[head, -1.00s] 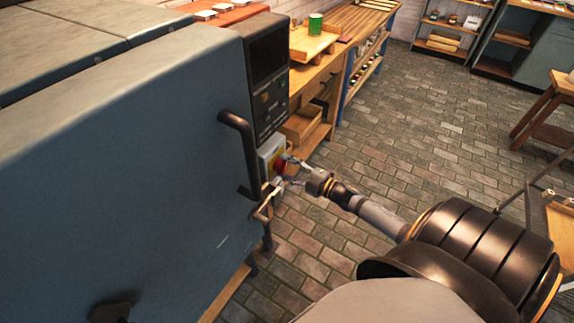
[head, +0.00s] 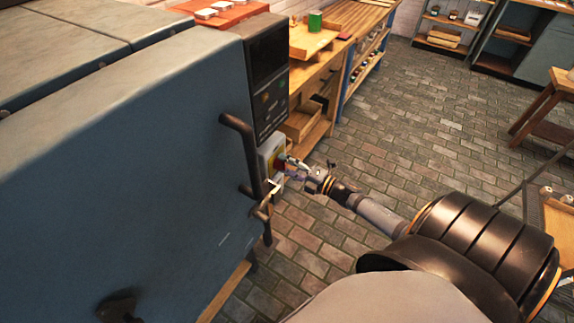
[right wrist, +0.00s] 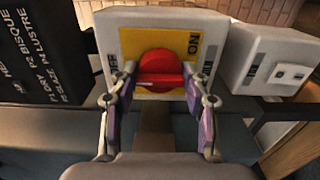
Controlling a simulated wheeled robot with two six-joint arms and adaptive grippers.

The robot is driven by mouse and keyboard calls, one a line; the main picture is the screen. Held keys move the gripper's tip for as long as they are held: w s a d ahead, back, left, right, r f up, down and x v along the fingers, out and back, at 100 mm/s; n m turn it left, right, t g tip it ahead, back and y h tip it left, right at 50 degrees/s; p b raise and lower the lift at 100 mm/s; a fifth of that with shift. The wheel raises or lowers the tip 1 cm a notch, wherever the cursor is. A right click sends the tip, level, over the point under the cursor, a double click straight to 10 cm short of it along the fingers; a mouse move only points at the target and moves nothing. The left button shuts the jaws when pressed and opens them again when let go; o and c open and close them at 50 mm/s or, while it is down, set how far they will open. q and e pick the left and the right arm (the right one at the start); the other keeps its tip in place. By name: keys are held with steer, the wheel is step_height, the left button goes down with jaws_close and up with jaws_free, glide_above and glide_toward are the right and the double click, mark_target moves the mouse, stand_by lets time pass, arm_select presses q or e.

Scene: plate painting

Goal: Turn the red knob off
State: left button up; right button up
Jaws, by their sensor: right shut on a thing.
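The red knob (right wrist: 160,72) sits on a yellow plate (right wrist: 130,40) on a pale switch box (right wrist: 104,18). ON is printed right of the knob in the right wrist view, and a partly hidden label is at the left. The knob's raised bar lies about horizontal there. My right gripper (right wrist: 160,82) is shut on the knob, one finger at each side of it. In the head view my right gripper (head: 282,171) is at the box, beside the large blue-grey kiln (head: 130,180), and mostly covers the knob. My left gripper is not in view.
A dark bar handle (head: 240,150) stands out from the kiln close to my right gripper. A black control panel (head: 267,80) is above the switch box. A wooden workbench (head: 345,25) with a green can (head: 315,21) stands behind.

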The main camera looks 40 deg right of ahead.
steer(key=o, duration=1.1)
steer(key=v, duration=1.2)
